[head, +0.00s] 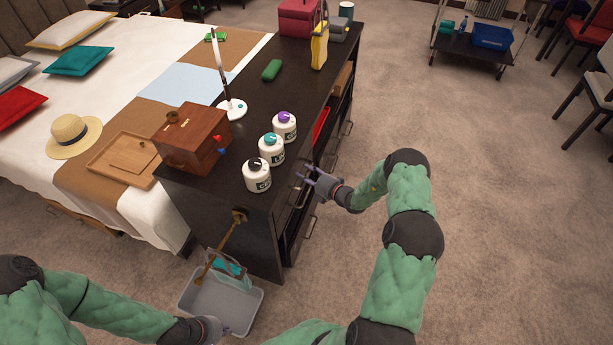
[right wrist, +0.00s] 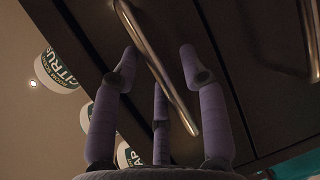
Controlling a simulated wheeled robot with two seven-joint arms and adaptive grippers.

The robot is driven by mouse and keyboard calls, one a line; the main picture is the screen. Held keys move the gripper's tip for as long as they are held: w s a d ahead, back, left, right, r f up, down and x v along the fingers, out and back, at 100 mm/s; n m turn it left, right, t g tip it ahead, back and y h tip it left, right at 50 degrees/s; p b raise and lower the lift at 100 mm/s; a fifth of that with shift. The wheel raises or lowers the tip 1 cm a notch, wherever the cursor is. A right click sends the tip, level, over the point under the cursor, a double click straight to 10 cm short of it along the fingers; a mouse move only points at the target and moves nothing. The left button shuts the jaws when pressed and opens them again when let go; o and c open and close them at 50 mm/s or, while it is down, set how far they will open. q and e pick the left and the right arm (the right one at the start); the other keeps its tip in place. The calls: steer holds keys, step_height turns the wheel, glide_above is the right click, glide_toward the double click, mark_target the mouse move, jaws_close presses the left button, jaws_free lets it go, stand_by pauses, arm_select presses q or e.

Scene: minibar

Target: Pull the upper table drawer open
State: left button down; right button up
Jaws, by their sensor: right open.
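The dark table (head: 262,95) stands in the middle of the head view, with its drawer side facing right. My right gripper (head: 308,180) is open beside the near end of that side, at an upper drawer front. In the right wrist view a metal bar handle (right wrist: 157,65) on a dark drawer front (right wrist: 165,25) runs between the spread fingers of my right gripper (right wrist: 160,80). The fingers are not closed on it; whether any touches it is unclear. My left gripper (head: 222,328) is low by a grey bin, its finger state unclear.
Three white jars (head: 271,150) and a wooden box (head: 193,138) stand on the tabletop near its front end. The grey bin (head: 250,310) is on the floor before the table. Another handle (right wrist: 311,40) shows in the wrist view. Carpet (head: 490,190) to the right is clear.

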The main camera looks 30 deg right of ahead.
jaws_close()
steer(key=shift+s+d, duration=0.1)
steer(key=s+d+p, duration=0.1)
steer(key=s+d, duration=1.5)
steer(key=s, duration=0.3)
steer(key=shift+p, duration=0.4)
jaws_free()
steer(key=shift+d, duration=0.1)
steer(key=v, duration=1.2)
